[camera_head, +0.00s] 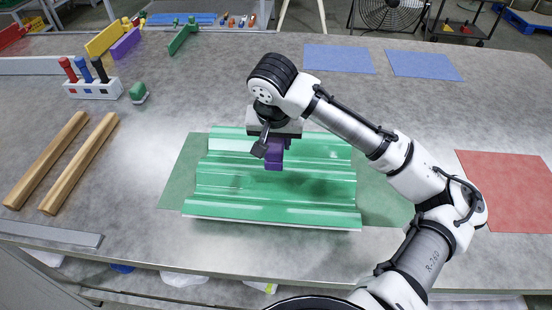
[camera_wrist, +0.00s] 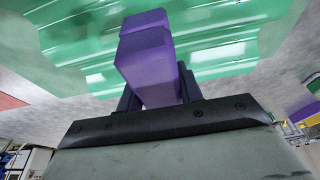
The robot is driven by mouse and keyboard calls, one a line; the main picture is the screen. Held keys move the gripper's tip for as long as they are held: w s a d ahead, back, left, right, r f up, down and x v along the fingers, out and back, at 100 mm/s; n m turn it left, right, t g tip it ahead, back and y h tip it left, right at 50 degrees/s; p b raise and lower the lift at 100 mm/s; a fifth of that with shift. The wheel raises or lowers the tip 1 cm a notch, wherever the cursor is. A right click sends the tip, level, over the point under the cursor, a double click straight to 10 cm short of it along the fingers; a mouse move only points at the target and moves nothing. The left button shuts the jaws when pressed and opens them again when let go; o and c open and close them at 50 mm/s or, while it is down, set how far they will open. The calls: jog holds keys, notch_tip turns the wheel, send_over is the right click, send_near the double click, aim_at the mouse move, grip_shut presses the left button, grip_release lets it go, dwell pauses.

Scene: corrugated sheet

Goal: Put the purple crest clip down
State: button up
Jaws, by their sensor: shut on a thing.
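The purple crest clip (camera_head: 274,158) is a small block held in my gripper (camera_head: 272,148), which points down over the middle of the green corrugated sheet (camera_head: 270,214). In the wrist view the clip (camera_wrist: 148,58) stands out between the two dark fingers (camera_wrist: 156,92), with the green sheet (camera_wrist: 226,50) beyond it. My gripper is shut on the clip. Whether the clip touches a ridge of the sheet or hangs just above it, I cannot tell. The far ridges behind my gripper are partly hidden.
The sheet lies on a green mat (camera_head: 177,185). Two wooden bars (camera_head: 80,165) lie to its left. Blue mats (camera_head: 340,58) and a red mat (camera_head: 505,190) lie bare.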

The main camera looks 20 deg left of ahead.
aim_at(275, 142)
notch_tip(275, 142, down, 6)
jog(key=shift+f, duration=0.4)
jog(key=shift+s+f, duration=0.2)
jog(key=shift+f, duration=0.35)
jog(key=shift+b, duration=0.3)
jog(key=o, duration=1)
jog(key=shift+f, duration=0.1)
jog(key=shift+o, duration=0.2)
jog(key=shift+r, duration=0.85)
jog(key=v, duration=1.1)
jog(key=shift+r, duration=0.3)
